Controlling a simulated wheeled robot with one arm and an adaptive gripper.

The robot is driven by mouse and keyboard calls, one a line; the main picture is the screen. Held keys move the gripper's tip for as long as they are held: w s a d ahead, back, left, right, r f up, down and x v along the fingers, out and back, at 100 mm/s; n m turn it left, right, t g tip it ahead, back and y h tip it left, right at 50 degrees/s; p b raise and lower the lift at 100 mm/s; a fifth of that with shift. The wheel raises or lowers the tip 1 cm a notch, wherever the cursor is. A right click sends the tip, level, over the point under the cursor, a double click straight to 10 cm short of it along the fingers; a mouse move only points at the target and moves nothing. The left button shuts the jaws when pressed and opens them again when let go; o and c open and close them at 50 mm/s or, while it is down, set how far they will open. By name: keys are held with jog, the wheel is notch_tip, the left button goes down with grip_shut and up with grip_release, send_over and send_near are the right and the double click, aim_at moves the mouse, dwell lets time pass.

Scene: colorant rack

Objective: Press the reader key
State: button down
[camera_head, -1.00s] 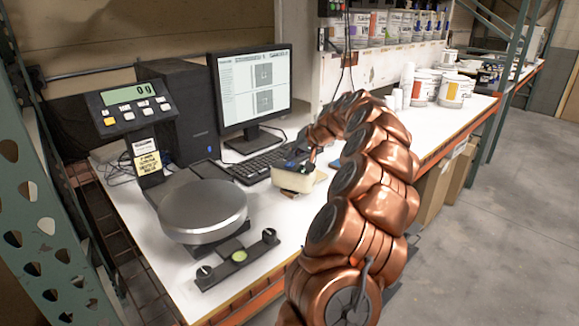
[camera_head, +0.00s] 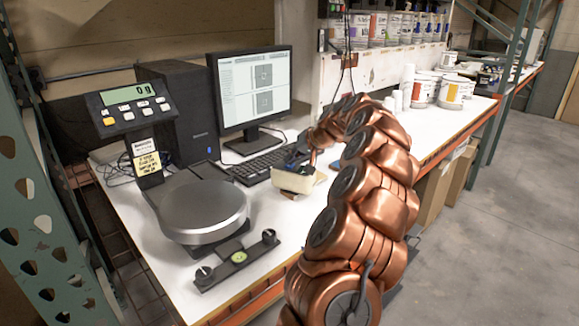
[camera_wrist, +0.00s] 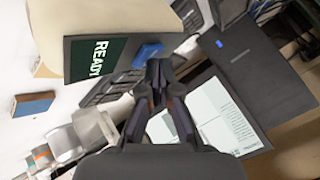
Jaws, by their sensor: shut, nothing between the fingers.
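The reader (camera_head: 293,181) is a small beige unit with a dark top on the white bench, in front of the keyboard. In the wrist view its beige body (camera_wrist: 105,15) and dark panel show at the top, with a green screen (camera_wrist: 97,58) reading "READY". A blue key (camera_wrist: 148,51) sits on that panel beside the screen. My gripper (camera_wrist: 158,70) is shut and empty, its dark fingertips close to the key in the picture. I cannot tell whether they touch it. In the head view my gripper (camera_head: 312,157) is small and partly hidden behind the reader and my arm.
The keyboard (camera_head: 256,167), monitor (camera_head: 253,88) and computer tower (camera_head: 181,110) stand behind the reader. A scale with a round pan (camera_head: 203,207) is at the left. Paint cans (camera_head: 424,91) stand farther right. A small blue-topped block (camera_wrist: 33,104) lies on the bench.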

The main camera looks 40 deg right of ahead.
jog(key=shift+f, duration=0.15)
dwell(0.5)
jog(key=shift+r, duration=0.8)
jog(key=shift+r+p, duration=0.75)
jog(key=shift+r, duration=1.8)
